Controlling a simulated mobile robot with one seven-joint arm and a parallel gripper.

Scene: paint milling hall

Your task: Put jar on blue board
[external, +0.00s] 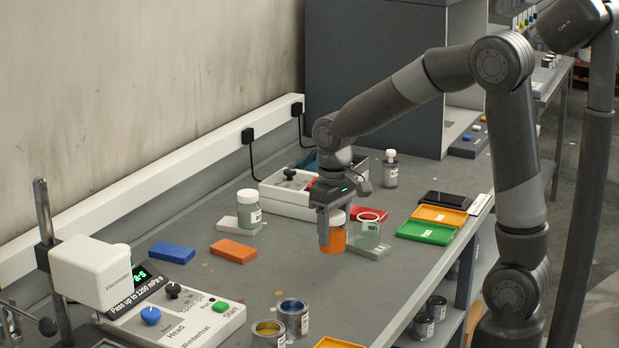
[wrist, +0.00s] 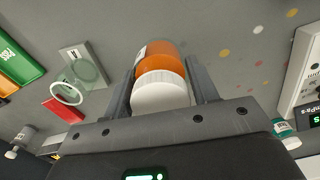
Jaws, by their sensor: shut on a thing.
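An orange jar (external: 333,241) with a white lid is between the fingers of my gripper (external: 330,225), which points down over the middle of the bench. In the wrist view the jar's orange body (wrist: 162,58) and white lid (wrist: 160,92) show between the two fingers of my gripper (wrist: 160,85), which is shut on it. I cannot tell whether the jar's bottom touches the bench. The blue board (external: 172,252) lies flat on the bench to the left of the gripper, with nothing on it. It does not show in the wrist view.
An orange board (external: 233,251) lies between the blue board and the jar. A clear jar (external: 249,209) with a white lid stands behind it. A glass beaker (external: 367,232) stands on a grey board just right of the gripper. A control panel (external: 185,318) and paint cans (external: 293,317) are in front.

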